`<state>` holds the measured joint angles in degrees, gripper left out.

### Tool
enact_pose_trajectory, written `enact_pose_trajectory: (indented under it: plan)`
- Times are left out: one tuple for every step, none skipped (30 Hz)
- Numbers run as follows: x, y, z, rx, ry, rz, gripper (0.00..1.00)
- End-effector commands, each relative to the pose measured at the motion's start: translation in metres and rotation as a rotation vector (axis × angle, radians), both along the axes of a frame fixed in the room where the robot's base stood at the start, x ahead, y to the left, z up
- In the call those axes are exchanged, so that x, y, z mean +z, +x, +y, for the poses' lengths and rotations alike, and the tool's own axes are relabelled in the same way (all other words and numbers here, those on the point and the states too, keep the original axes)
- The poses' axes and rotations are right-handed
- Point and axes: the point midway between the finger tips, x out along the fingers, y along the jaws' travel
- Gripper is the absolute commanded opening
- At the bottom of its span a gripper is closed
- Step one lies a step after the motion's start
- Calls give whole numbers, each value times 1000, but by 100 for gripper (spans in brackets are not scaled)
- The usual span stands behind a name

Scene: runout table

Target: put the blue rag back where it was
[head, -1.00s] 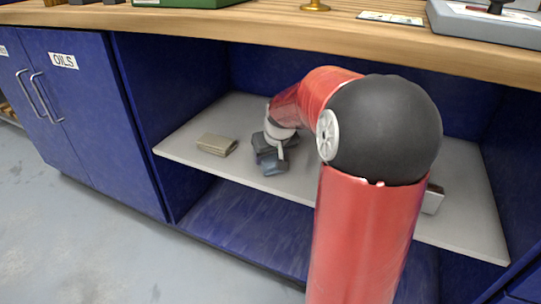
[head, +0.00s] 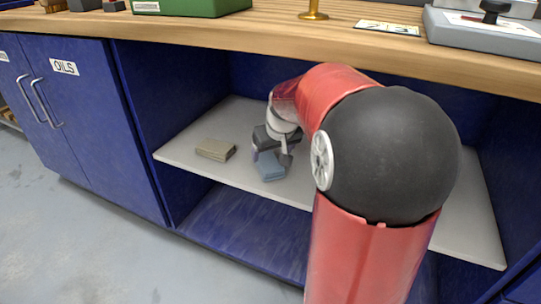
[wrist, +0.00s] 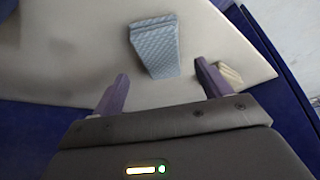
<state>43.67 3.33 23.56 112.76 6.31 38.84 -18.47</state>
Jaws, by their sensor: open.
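The blue rag (head: 270,167) lies folded on the grey shelf (head: 190,150) inside the open bay of the blue cabinet. It also shows in the wrist view (wrist: 155,46), flat on the shelf just beyond my fingertips. My gripper (head: 270,152) is close above and behind the rag in the head view, and partly covers it. In the wrist view my gripper's two purple fingers (wrist: 160,78) are apart, with nothing between them. The rag is clear of both fingers there.
A beige folded cloth or sponge (head: 216,149) lies on the shelf left of the rag, and also near the right finger in the wrist view (wrist: 230,74). The wooden counter (head: 270,30) overhangs the bay. My arm hides much of the shelf's right side.

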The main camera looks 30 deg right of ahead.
Motion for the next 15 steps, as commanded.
enact_pose_trajectory:
  plan:
    - [8,-3,0,0,-3,-3,77]
    - [11,-4,1,0,-2,-2,77]
    - [14,-6,1,0,-1,-1,77]
    - [15,-7,3,1,-3,-1,77]
    - [18,-10,5,3,-5,0,77]
    - [21,-14,11,7,-10,1,77]
    - [23,-18,17,12,-16,3,77]
    - [26,-24,26,19,-22,6,77]
    - [30,-34,38,26,-33,8,77]
    - [34,-43,49,33,-42,8,77]
    - [37,-55,61,38,-49,9,77]
    - [41,-72,77,46,-60,8,77]
    - [44,-86,87,52,-65,5,77]
    - [46,-101,98,56,-66,2,77]
    - [47,-120,109,62,-66,-2,77]
